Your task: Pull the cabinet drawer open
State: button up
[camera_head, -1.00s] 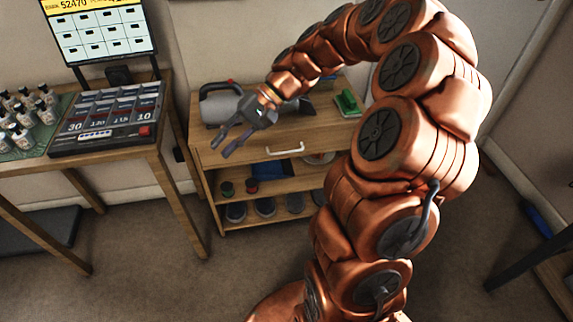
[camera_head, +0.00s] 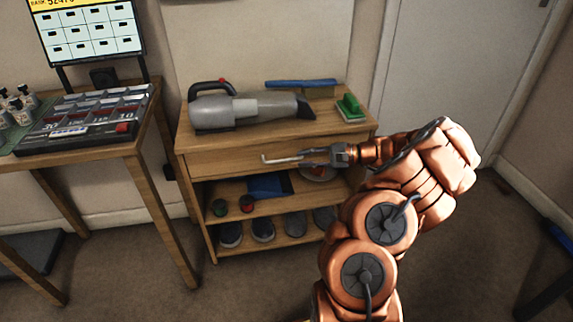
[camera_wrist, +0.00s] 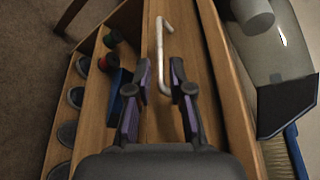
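The wooden cabinet (camera_head: 190,150) has a drawer (camera_head: 220,163) under its top, and the drawer looks shut. A pale bar handle (camera_head: 272,160) is on the drawer front. My gripper (camera_head: 308,157) is at the right part of the handle, in front of the drawer. In the wrist view my gripper (camera_wrist: 159,66) is open, one finger on each side of the handle (camera_wrist: 159,45). The handle's near end lies between the fingers, with gaps on both sides. No contact with it is visible.
A grey handheld vacuum (camera_head: 235,112), a blue-handled brush (camera_head: 300,83) and a green brush (camera_head: 350,107) lie on the cabinet top. Shelves below hold small jars (camera_head: 246,204) and shoes (camera_head: 263,229). A table (camera_head: 150,170) with a cash tray stands at left. Floor in front is clear.

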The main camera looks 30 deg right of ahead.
aim_at(288, 160)
jog(key=b+x, duration=0.1)
jog(key=x, duration=0.6)
jog(key=shift+s+r+b, duration=0.1)
jog(key=shift+b, duration=0.3)
grip_shut()
